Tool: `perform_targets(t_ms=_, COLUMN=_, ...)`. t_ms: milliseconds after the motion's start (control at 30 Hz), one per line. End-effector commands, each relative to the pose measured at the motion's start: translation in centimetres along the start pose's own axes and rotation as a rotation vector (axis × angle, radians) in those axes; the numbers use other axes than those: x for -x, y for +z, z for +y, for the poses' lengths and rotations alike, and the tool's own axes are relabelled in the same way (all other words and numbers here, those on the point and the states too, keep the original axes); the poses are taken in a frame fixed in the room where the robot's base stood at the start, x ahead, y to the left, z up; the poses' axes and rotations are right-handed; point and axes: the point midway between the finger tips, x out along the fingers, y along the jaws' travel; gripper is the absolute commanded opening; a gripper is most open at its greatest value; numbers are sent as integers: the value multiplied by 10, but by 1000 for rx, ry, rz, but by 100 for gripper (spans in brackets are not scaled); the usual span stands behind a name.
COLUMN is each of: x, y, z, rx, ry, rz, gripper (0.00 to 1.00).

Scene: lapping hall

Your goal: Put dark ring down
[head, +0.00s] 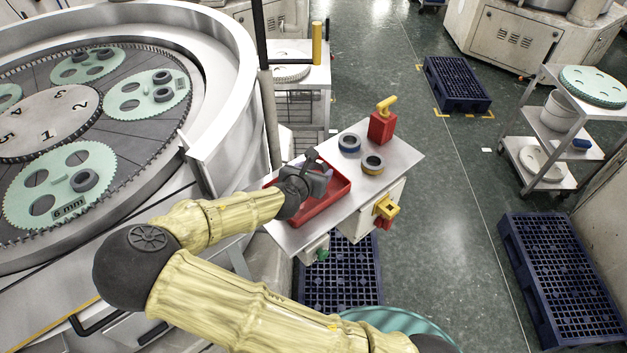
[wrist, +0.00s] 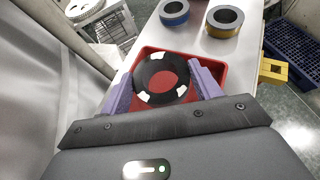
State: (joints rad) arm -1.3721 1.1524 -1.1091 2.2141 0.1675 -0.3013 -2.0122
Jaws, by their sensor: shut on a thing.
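The dark ring (wrist: 146,70) is black with white patches. In the wrist view it sits between the two purple fingers of my gripper (wrist: 162,84), which is shut on it. The red tray (wrist: 214,76) lies below and behind the ring, and its red floor shows through the ring's hole. I cannot tell whether the ring touches the tray floor. In the head view my gripper (head: 317,178) is over the red tray (head: 338,194) on the pale table (head: 400,158); the ring is hard to make out there.
A blue-banded ring (head: 349,150) and a yellow-banded ring (head: 373,171) stand beyond the tray. A red block with a yellow handle (head: 381,127) stands at the table's far corner. The large lapping machine (head: 225,150) rises on the left.

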Motion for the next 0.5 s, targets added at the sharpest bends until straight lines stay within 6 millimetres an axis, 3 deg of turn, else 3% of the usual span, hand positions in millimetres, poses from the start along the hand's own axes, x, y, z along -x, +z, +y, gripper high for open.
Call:
perform_targets(t_ms=167, x=-3, y=-4, z=-1, rx=2, ry=-1, rz=0, gripper=35)
perform_targets(t_ms=500, x=-20, y=-36, z=-1, rx=1, ry=-1, rz=0, gripper=35)
